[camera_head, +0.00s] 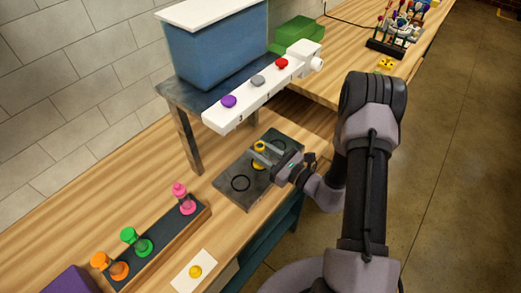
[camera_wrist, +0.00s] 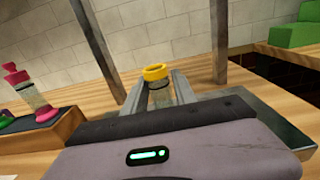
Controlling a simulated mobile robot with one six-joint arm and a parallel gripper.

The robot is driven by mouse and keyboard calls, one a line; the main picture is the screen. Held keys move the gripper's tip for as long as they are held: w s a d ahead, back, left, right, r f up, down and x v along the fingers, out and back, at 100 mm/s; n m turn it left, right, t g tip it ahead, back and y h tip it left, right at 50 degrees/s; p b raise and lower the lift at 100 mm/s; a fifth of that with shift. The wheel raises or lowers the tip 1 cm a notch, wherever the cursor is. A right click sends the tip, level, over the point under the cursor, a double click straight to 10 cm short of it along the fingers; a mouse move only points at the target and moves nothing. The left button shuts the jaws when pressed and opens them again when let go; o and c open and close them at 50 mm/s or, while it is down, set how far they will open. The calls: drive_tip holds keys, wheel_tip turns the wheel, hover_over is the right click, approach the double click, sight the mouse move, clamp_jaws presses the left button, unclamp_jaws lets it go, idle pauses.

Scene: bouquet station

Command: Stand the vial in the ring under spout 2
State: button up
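The vial (camera_head: 260,146) has a yellow rim and a yellow foot. It is upright between the fingertips of my gripper (camera_head: 264,153), which look closed on it. The wrist view shows the clear vial (camera_wrist: 160,96) between both fingers. It is over the middle of a dark plate (camera_head: 229,194), below the white spout bar (camera_head: 251,97). One ring (camera_head: 240,183) shows on the plate to the left and another ring (camera_head: 279,145) to the right. My fingers cover the middle spot, so I cannot tell whether the foot rests in a ring.
A dark rack (camera_head: 164,237) with pink, green and orange vials stands at the lower left. A white card (camera_head: 194,271) with a yellow disc lies in front. A blue tank (camera_head: 217,45) sits on a raised stand with metal legs (camera_head: 188,140) behind the plate.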

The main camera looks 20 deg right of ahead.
drive_tip(key=shift+o, duration=1.1)
